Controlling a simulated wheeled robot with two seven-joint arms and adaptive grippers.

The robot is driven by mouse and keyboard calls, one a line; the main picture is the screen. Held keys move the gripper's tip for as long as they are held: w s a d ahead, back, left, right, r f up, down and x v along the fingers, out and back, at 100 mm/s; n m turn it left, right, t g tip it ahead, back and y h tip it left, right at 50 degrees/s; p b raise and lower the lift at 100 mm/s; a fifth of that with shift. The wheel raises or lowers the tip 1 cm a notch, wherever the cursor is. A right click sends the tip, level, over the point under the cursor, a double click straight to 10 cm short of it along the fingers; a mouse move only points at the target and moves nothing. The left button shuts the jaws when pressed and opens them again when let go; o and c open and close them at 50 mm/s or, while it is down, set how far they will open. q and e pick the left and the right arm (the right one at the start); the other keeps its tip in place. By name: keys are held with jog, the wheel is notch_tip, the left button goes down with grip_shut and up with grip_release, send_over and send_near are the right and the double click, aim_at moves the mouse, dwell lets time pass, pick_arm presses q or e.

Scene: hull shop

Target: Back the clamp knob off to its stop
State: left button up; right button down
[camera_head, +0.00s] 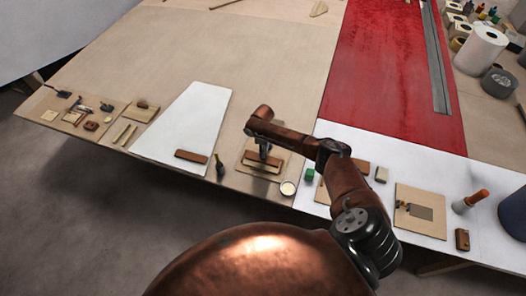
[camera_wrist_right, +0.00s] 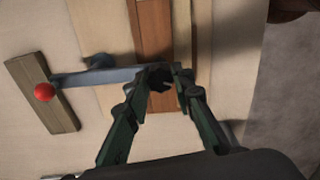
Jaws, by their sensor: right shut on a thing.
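My right gripper (camera_head: 264,152) reaches down over a small fixture board (camera_head: 246,166) near the table's front edge. In the right wrist view the two green fingers of this gripper (camera_wrist_right: 166,75) close around a small dark knob (camera_wrist_right: 160,83), which they partly hide. A grey clamp bar (camera_wrist_right: 95,76) runs left from the knob. It crosses pale wood and ends near a wooden block (camera_wrist_right: 58,110) with a red ball (camera_wrist_right: 44,92). A reddish-brown wooden strip (camera_wrist_right: 154,30) lies under the bar by the fingertips. How far the knob is turned cannot be told. My left gripper is not in view.
A white panel (camera_head: 185,125) lies left of the fixture, with a dark-handled tool (camera_head: 219,168) between. A red panel (camera_head: 385,80) lies behind. Bare tabletop is free at the back.

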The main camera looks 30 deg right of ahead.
jog(key=n+b, duration=0.1)
jog(key=n, duration=0.5)
jog(key=n+b, duration=0.1)
jog(key=n, duration=0.5)
jog(key=shift+w+n, duration=0.1)
jog(key=shift+n, duration=0.2)
jog(key=n+b, duration=0.2)
jog(key=n, duration=0.3)
jog(key=shift+n, duration=0.3)
jog(key=shift+n+b, duration=0.6)
jog(key=shift+n, duration=1.7)
jog(key=c, duration=1.7)
grip_release()
jog(key=shift+o, duration=0.2)
